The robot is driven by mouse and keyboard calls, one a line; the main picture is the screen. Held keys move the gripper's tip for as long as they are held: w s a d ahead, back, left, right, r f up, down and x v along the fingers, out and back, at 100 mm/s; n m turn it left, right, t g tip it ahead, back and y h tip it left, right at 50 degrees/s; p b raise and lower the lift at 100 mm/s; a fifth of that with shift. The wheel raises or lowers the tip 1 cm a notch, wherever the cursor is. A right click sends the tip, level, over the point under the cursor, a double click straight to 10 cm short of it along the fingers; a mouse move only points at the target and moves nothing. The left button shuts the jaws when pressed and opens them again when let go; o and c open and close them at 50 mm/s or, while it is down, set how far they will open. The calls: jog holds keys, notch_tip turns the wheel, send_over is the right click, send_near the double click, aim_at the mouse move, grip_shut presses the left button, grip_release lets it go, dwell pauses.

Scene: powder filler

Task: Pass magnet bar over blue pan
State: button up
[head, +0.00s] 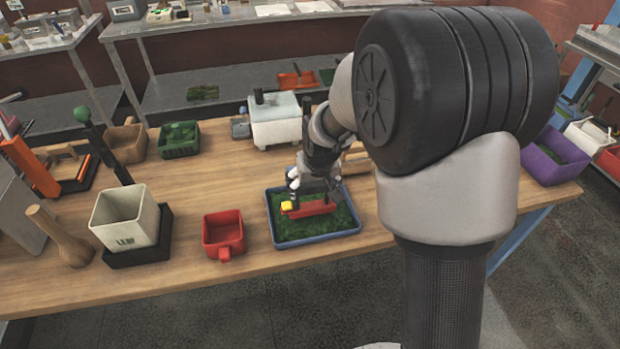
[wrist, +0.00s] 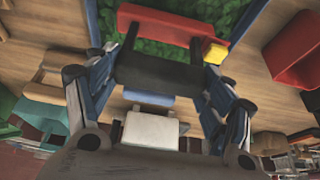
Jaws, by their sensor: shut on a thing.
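The blue pan (head: 318,238) sits on the wooden table, filled with green material; its green contents also show at the top of the wrist view. The magnet bar (head: 318,208) is red with a yellow end on the left in the head view. It is over the pan's green contents; I cannot tell whether it touches them. My gripper (head: 315,183) points down above the pan and is shut on the bar's dark handle. In the wrist view the dark handle (wrist: 160,70) is between my fingers, with the red bar (wrist: 155,25) beyond it.
A red scoop box (head: 223,233) stands left of the pan, with a cream hopper (head: 125,217) farther left. A white machine (head: 277,122) stands behind the pan. A green tray (head: 179,140) is at the back left, a purple bin (head: 553,158) at the far right.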

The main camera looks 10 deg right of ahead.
jog(key=shift+s, duration=0.8)
jog(key=shift+p+v, duration=0.5)
jog(key=shift+v, duration=0.5)
notch_tip(320, 180, up, 4)
jog(key=p, duration=0.3)
jog(key=shift+r, duration=0.15)
